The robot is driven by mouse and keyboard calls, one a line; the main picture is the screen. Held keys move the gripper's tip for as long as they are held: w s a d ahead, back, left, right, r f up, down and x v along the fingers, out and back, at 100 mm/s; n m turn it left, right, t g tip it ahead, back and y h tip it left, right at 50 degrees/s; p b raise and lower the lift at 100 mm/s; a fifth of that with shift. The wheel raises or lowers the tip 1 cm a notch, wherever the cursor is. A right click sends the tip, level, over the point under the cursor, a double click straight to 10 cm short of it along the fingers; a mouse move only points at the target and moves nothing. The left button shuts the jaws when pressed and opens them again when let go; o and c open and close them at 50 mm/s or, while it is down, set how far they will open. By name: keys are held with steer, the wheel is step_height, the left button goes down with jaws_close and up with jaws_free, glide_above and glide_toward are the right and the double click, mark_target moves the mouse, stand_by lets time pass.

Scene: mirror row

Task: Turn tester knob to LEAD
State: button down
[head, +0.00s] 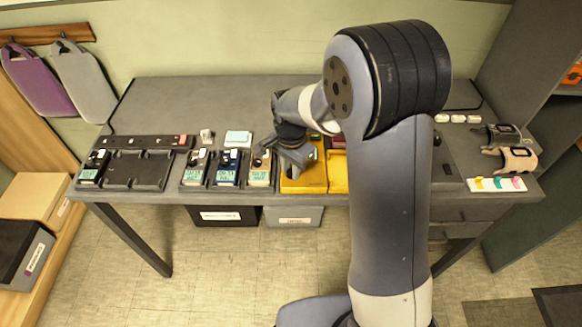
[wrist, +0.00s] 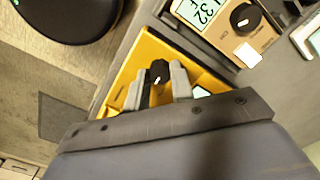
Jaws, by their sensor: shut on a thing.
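The yellow tester (head: 304,183) sits on the bench near its front edge, below my arm's end in the head view. It also fills the middle of the wrist view (wrist: 133,70). Its black knob (wrist: 158,70) carries a small white mark and stands between my two grey fingers. My gripper (wrist: 161,84) is shut on this knob. In the head view my wrist hides the knob and most of the tester's top. The position labels around the knob, LEAD included, cannot be read.
A beige meter (head: 260,168) with a display stands just left of the tester, and a blue meter (head: 228,167) beyond it. A yellow tray (head: 338,178) lies close on the right. My arm hides the bench's right middle.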

mark_target(291, 172)
steer(key=shift+m, duration=0.6)
steer(key=c, duration=1.2)
jaws_free()
step_height(291, 172, up, 11)
steer(key=shift+f, duration=0.15)
step_height(291, 172, down, 11)
steer(key=shift+r, duration=0.1)
